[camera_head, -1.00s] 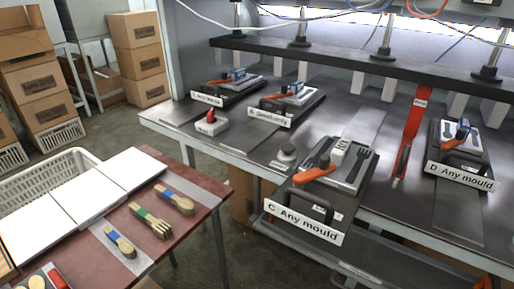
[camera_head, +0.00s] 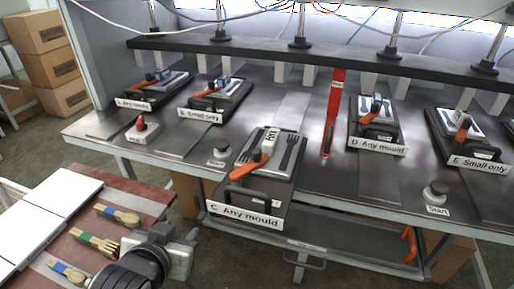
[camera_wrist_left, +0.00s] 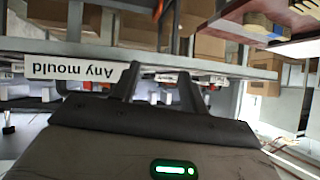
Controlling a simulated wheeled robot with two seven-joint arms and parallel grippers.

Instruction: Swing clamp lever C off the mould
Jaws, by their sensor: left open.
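Station C's mould (camera_head: 289,152) is a dark plate with grey cavities on the front edge of the press bench, behind the sign "C Any mould" (camera_head: 244,216). Clamp lever C (camera_head: 243,171) has an orange handle reaching to the front left, and its clamp end, by a white block (camera_head: 270,141), lies over the mould. My left gripper (camera_head: 180,258) is low in the head view, in front of and left of station C, apart from the lever. In the left wrist view its two dark fingers (camera_wrist_left: 158,88) stand apart with nothing between them. My right gripper is not in view.
Other clamp stations, such as D (camera_head: 378,125) and E (camera_head: 462,137), stand along the bench. A dark press beam (camera_head: 300,52) runs above them. A red table (camera_head: 148,196) with wooden cutlery is at the left. Open floor lies between table and bench.

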